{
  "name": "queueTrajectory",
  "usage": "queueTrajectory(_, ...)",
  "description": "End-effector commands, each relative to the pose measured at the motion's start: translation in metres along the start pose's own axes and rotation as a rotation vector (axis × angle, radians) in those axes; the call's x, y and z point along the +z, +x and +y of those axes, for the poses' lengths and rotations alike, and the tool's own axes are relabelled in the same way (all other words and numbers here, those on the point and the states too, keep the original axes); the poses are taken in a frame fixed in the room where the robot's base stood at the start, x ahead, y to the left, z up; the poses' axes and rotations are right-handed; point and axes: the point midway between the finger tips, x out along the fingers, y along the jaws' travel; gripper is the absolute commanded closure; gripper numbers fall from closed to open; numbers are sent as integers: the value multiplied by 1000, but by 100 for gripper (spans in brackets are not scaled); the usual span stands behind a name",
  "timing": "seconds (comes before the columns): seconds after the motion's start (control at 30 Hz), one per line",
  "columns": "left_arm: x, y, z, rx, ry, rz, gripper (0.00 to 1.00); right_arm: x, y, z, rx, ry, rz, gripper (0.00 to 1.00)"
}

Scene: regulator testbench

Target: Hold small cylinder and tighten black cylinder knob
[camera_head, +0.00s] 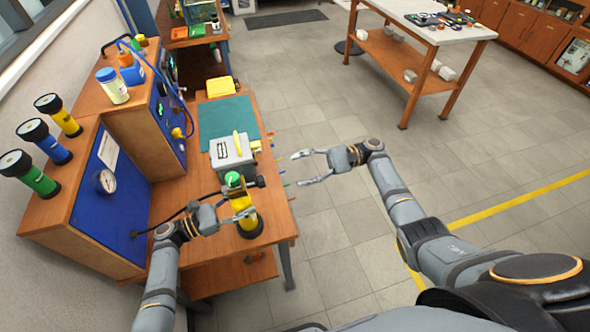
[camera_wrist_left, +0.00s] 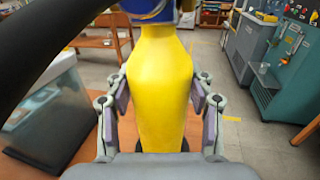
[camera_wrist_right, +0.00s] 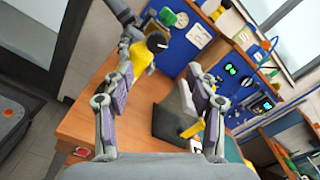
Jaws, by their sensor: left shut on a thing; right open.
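The small yellow cylinder (camera_head: 249,222) stands on the near right corner of the wooden bench. A green-topped fitting and a black round knob (camera_head: 260,181) sit at its upper end. My left gripper (camera_head: 232,212) is shut on the cylinder, with pads on both sides of its yellow body (camera_wrist_left: 163,85) in the left wrist view. In the right wrist view, a black round part (camera_wrist_right: 157,42) shows at the yellow cylinder (camera_wrist_right: 140,56). My right gripper (camera_head: 300,169) is open and empty, in the air right of the bench, apart from the cylinder.
A grey box (camera_head: 231,150) with a yellow handle stands behind the cylinder, near a green mat (camera_head: 215,117). A black hose (camera_head: 175,212) crosses the bench. The blue panel (camera_head: 107,180) bears a gauge.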

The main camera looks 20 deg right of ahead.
Motion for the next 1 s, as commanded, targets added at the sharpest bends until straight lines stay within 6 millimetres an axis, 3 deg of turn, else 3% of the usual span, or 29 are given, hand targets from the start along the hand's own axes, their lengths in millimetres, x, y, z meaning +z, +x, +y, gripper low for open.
queueTrajectory(0.37, -2, 0, -1, -1, -4, 3, 100, -1, -5, 0, 0, 1, 1, 42)
queueTrajectory(0.47, -2, 0, -1, -1, -4, 3, 100, -2, -16, 0, -1, 3, 3, 42)
queueTrajectory(0.7, -2, 0, -1, -1, -4, 3, 100, -5, -62, -4, -5, 1, 0, 42)
queueTrajectory(1.0, -2, 0, -1, -1, -4, 3, 100, -10, -83, -5, -4, 1, -5, 42)
